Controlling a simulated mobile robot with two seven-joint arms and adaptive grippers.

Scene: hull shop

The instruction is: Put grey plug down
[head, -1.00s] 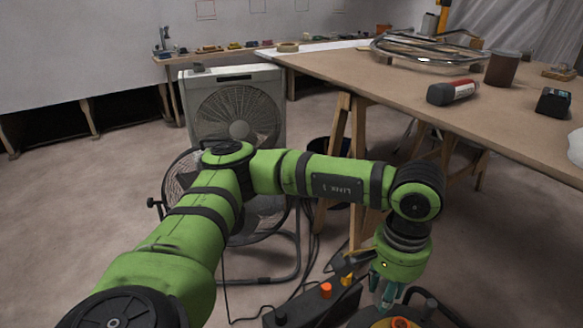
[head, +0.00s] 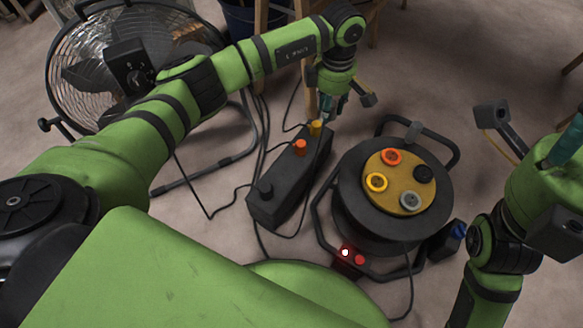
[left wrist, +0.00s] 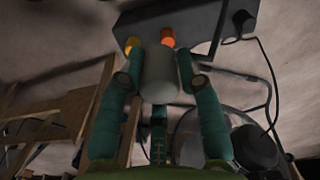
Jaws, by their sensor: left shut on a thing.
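My left gripper (head: 328,108) is shut on the grey plug (left wrist: 160,78), a light grey cylinder held between its teal fingers in the left wrist view. In the head view the gripper is above the far end of the dark power strip (head: 286,182), close to a yellow plug (head: 316,127); the grey plug is mostly hidden there. I cannot tell whether it touches anything. My right gripper (head: 568,142) is at the right edge, partly cut off, and its opening does not show.
A cable reel (head: 352,207) with orange, yellow, grey and black round sockets stands right of the strip. An orange plug (head: 300,147) and a black plug (head: 265,188) sit on the strip. A blue plug (head: 458,230) is right of the reel. A floor fan (head: 75,75) stands left.

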